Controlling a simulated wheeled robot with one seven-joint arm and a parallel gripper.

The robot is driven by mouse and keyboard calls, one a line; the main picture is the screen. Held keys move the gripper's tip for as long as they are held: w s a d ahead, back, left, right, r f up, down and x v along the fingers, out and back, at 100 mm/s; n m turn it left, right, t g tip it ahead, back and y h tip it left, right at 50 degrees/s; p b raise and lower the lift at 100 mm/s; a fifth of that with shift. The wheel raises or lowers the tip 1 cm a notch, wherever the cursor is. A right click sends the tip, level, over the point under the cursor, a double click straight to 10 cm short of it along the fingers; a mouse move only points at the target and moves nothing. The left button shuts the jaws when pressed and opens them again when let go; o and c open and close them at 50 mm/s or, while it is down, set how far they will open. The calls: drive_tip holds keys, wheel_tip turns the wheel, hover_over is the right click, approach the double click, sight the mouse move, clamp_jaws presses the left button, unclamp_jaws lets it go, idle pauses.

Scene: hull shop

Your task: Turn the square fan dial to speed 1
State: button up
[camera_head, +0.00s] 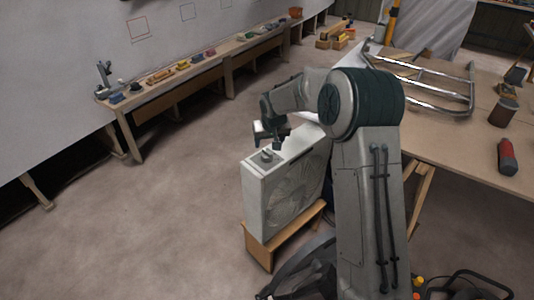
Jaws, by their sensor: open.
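A white square box fan (288,195) stands upright on a low wooden stool in the middle of the view, its round grille facing right. A small grey dial (267,155) sits on the fan's top face near its front left end. My gripper (268,142) is open just above and behind the dial, with the dial apparently not between its fingers. The dial's pointer and speed marks are too small to read.
The wooden stool (262,256) carries the fan. A long bench (160,88) with small items runs along the left wall. The floor left of the fan is clear.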

sight(267, 153)
drive_tip(key=x, duration=0.9)
drive_tip(key=shift+w+f, duration=0.1)
drive_tip(key=shift+f, duration=0.05)
drive_tip(key=c, duration=1)
